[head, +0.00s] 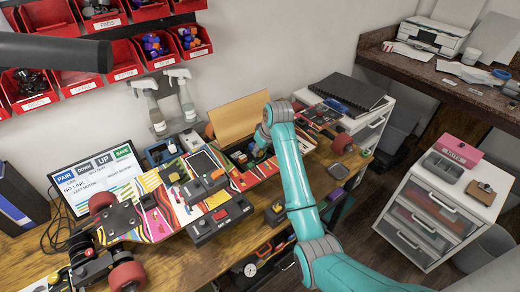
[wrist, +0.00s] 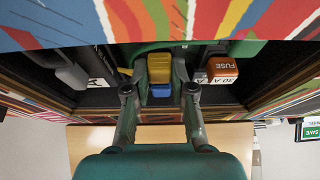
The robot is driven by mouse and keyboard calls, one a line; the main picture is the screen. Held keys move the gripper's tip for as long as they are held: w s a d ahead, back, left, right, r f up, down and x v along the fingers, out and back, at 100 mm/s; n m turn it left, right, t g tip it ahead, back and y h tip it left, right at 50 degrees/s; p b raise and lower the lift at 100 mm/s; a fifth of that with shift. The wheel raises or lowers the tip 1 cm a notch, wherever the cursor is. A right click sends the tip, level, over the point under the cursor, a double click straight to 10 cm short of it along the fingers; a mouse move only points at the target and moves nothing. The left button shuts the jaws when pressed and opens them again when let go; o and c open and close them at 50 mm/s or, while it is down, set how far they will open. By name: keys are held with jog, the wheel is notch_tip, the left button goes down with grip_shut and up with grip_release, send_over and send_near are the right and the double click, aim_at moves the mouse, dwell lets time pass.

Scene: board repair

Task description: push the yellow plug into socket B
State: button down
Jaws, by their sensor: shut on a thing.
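In the wrist view, the yellow plug (wrist: 138,68) shows at the fingertips of my gripper (wrist: 158,70), inside a dark recess in the striped board. A blue piece (wrist: 161,91) sits just below it, between the fingers. My gripper is shut on the yellow plug. I cannot tell how deep the plug sits. No mark for socket B is readable. In the head view, my gripper (head: 262,142) is over the middle of the striped skateboard deck (head: 160,212), and my arm hides the plug and its socket.
An orange fuse (wrist: 222,70) marked 30 A sits right of my gripper in the wrist view, and grey connectors (wrist: 70,72) lie left. In the head view, a screen (head: 100,180) reads NO LINK, and spray bottles (head: 182,95) stand behind the board.

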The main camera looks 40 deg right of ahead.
jog(key=c, duration=0.6)
grip_release()
jog(key=shift+r, duration=1.55)
jog(key=shift+r, duration=2.95)
